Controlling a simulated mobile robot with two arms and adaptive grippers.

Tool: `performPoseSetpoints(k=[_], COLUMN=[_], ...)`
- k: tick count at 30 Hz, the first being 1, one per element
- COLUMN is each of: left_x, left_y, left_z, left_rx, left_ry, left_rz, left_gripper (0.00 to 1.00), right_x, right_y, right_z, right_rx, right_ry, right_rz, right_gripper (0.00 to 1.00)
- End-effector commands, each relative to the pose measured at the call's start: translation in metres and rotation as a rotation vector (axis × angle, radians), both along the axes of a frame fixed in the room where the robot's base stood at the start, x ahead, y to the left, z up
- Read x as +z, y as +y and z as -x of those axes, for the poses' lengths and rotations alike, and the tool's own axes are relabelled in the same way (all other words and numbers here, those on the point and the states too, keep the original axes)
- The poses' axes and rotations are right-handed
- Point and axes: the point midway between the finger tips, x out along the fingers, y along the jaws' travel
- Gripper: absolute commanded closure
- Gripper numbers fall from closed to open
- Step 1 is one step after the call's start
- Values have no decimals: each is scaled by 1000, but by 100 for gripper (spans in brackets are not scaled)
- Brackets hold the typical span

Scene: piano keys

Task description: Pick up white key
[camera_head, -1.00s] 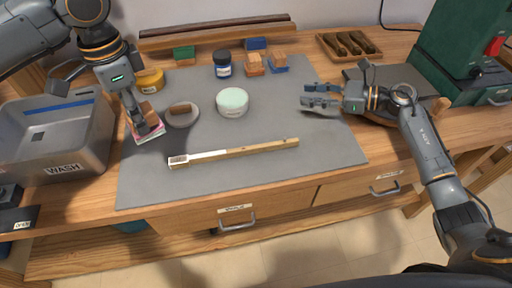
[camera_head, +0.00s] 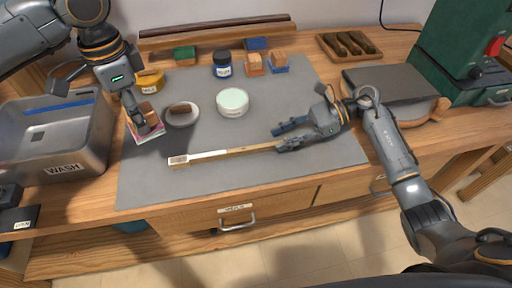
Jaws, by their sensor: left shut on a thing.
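The white key (camera_head: 210,155), a long wooden stick with a white top along its left part, lies on the grey mat (camera_head: 220,185). My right gripper (camera_head: 276,139) is open at the key's right end. Its lower finger covers that end in the picture; whether it touches or hovers above cannot be told. The upper finger is over bare mat beyond the key. My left gripper (camera_head: 143,118) is shut on a brown block (camera_head: 148,113) at the mat's left edge, over a pink and white pad (camera_head: 150,134).
A pale green-lidded jar (camera_head: 232,101), a round dish (camera_head: 182,117) with a brown piece, and a blue jar (camera_head: 222,65) stand behind the key. A grey wash bin (camera_head: 60,145) is at left, a green machine (camera_head: 465,50) at right. The mat in front of the key is clear.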

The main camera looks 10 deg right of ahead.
Motion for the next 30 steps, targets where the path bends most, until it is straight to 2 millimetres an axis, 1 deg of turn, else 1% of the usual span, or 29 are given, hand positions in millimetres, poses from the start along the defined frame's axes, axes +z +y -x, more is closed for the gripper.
performPoseSetpoints(k=[6, 10, 14, 19, 20, 21, 23, 24, 25, 26, 30], left_x=[0, 0, 0, 0, 0, 0, 0, 0, 0, 0, 0], left_y=[0, 0, 0, 0, 0, 0, 0, 0, 0, 0, 0], left_z=[0, 0, 0, 0, 0, 0, 0, 0, 0, 0, 0], left_rx=[0, 0, 0, 0, 0, 0, 0, 0, 0, 0, 0], left_ry=[0, 0, 0, 0, 0, 0, 0, 0, 0, 0, 0], left_rz=[0, 0, 0, 0, 0, 0, 0, 0, 0, 0, 0], left_gripper=[86, 86, 86, 86, 86, 86, 86, 86, 86, 86, 86], right_x=[-4, -10, -13, -13, -13, -13, -13, -13, -13, -13, -13], right_y=[31, 45, 50, 50, 50, 50, 50, 50, 50, 50, 50], right_z=[8, 7, 7, 7, 7, 7, 7, 7, 7, 7, 7], right_rx=[2, 0, -1, -1, -1, -1, -1, -1, -1, -1, -1], right_ry=[-1, 1, 1, 1, 1, 1, 1, 1, 1, 1, 1], right_rz=[-6, -5, -2, -1, -1, -1, -1, -1, -1, -1, -2], right_gripper=[62, 62, 62, 62, 64, 72, 84, 92, 98, 100, 100])
